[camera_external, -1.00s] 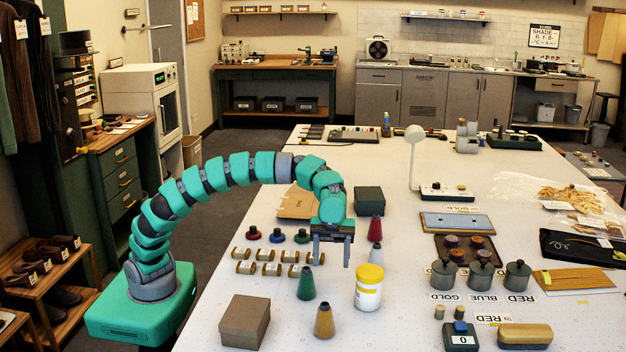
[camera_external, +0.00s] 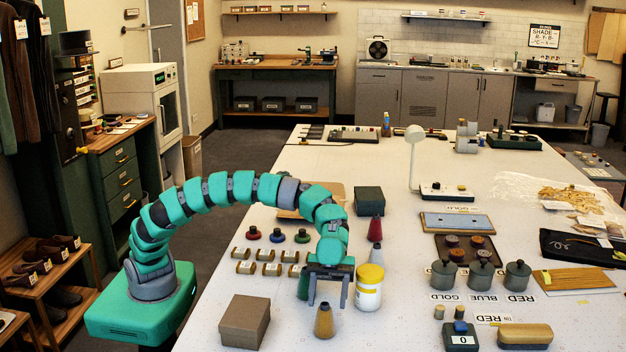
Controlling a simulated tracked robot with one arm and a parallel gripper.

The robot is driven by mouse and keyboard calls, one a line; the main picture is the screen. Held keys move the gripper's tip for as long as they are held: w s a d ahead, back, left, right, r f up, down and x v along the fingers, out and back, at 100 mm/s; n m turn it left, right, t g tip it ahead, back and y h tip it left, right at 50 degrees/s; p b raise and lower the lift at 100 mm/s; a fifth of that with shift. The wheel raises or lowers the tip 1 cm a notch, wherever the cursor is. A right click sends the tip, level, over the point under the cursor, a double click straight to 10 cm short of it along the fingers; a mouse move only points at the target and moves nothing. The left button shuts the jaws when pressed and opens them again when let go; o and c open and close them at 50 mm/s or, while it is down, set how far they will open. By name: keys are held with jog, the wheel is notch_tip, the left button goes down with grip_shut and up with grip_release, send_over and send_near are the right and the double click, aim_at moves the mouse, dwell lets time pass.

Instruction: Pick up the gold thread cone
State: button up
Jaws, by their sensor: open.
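The gold thread cone (camera_external: 324,322) stands upright near the front of the white table, a tan cone with a dark tip. My gripper (camera_external: 327,303) is open and points down. Its two fingers appear on either side of the cone's top in this view; I cannot tell whether they are around it in depth. The lower body of the cone is in clear view below the fingertips.
A white jar with a yellow lid (camera_external: 368,288) stands close to the right of my gripper. A green cone (camera_external: 303,285) is partly hidden behind the left finger. A brown box (camera_external: 245,322) stands at left. Red (camera_external: 375,229) and grey (camera_external: 374,256) cones stand behind.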

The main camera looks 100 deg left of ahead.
aim_at(325, 304)
jog(key=x, duration=0.5)
jog(key=shift+s+f+b, duration=0.1)
jog(key=shift+b, duration=0.3)
jog(key=shift+c, duration=0.3)
jog(key=c, duration=1)
